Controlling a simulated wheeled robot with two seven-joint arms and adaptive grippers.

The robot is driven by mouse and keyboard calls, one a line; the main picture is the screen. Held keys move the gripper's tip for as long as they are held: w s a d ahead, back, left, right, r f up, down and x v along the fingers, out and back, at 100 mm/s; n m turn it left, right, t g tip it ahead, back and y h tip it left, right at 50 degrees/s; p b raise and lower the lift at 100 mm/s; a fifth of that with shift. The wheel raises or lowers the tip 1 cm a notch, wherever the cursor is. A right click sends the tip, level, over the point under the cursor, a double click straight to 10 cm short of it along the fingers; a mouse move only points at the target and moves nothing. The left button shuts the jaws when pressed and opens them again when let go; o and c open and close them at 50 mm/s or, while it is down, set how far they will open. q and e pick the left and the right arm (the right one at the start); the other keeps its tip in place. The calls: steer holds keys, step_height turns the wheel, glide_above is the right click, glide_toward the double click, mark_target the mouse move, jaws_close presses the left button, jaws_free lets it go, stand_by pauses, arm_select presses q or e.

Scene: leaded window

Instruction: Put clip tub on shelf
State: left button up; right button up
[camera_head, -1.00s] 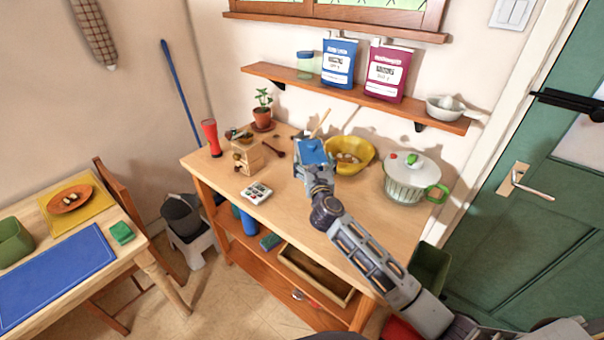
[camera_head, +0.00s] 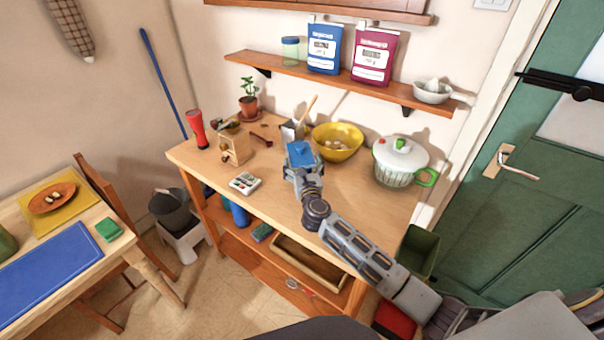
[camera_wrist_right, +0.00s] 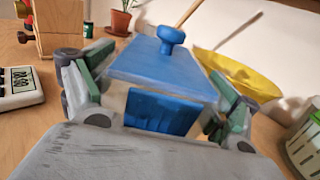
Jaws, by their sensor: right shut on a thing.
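A small tub with a blue knobbed lid (camera_head: 299,152), which I take to be the clip tub, is at my right gripper over the workbench top. In the right wrist view its blue lid (camera_wrist_right: 165,72) and blue front panel show, with pale sides. My right gripper (camera_head: 301,165) is shut on it, with green-padded fingers on both sides. Its underside is hidden, so I cannot tell how far it is above the bench. The wooden wall shelf (camera_head: 280,71) is above the bench at the back. My left gripper is not in view.
The shelf holds a jar (camera_head: 290,50), a blue bag (camera_head: 323,48), a magenta bag (camera_head: 374,56) and a mortar (camera_head: 432,91). Free shelf shows left of the jar and between magenta bag and mortar. A yellow bowl (camera_head: 350,150) and lidded pot (camera_head: 398,172) stand on the bench.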

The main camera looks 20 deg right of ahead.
steer(key=shift+f+b, duration=0.4)
steer(key=shift+f, duration=1.45)
steer(key=shift+f, duration=0.15)
steer(key=o, duration=0.8)
steer(key=shift+s+a+b, duration=0.1)
steer(key=shift+s+a, duration=0.15)
steer(key=shift+s, duration=1.55)
steer(key=shift+s+a+b, duration=0.15)
steer(key=shift+s+a, duration=0.05)
steer(key=shift+s, duration=1.55)
steer(key=shift+s+a+b, duration=0.1)
steer(key=shift+s+a, duration=0.15)
steer(key=shift+s, duration=2.1)
